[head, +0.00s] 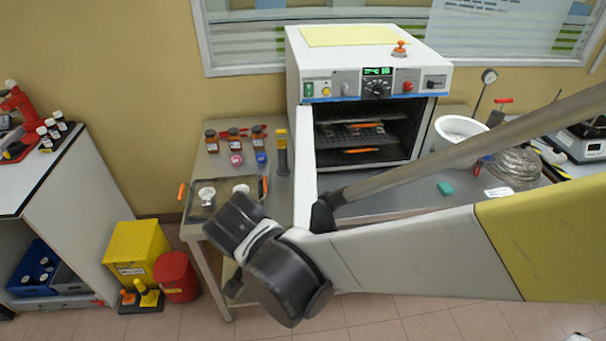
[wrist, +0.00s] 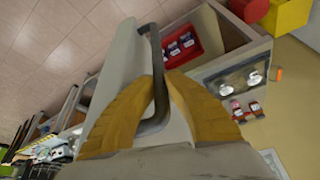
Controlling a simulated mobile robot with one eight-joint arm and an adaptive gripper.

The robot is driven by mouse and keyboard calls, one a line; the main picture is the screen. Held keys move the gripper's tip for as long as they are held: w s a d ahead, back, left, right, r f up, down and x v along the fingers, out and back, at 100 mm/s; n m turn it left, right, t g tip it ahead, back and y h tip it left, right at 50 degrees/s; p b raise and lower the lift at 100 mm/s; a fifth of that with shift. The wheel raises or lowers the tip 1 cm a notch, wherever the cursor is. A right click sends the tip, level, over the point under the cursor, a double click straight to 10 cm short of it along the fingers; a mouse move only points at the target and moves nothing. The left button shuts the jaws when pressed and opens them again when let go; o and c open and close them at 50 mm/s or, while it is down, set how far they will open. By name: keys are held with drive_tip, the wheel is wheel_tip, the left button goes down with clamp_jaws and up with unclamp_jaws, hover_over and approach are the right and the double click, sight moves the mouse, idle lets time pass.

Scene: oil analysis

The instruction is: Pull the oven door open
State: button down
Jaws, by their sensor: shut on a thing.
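The white oven (head: 368,65) stands on a bench in the head view, its dark chamber with racks exposed. Its door (head: 304,175) is swung open at the left and shows nearly edge-on, reaching toward me. In the wrist view the pale door panel (wrist: 118,62) carries a grey bar handle (wrist: 154,45). My gripper (wrist: 161,88) has its two yellow fingers shut on the handle, one on each side. In the head view my arm covers the near end of the door, and the handle and fingertips are hidden there.
Brown bottles (head: 232,137) and a tray (head: 208,213) of white dishes stand left of the door. A yellow bin (head: 135,250) and a red bin (head: 176,277) are on the floor at left. A white bowl (head: 460,128) stands right of the oven.

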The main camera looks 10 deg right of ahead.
drive_tip(key=a, duration=0.2)
drive_tip(key=w+a, duration=0.1)
drive_tip(key=a, duration=0.2)
drive_tip(key=shift+w+a+b, duration=0.2)
drive_tip(key=shift+b, duration=0.1)
drive_tip(key=c, duration=1.4)
unclamp_jaws()
drive_tip(key=shift+w, duration=0.1)
drive_tip(key=shift+d, duration=0.1)
drive_tip(key=shift+r, duration=0.1)
drive_tip(key=v, duration=1.2)
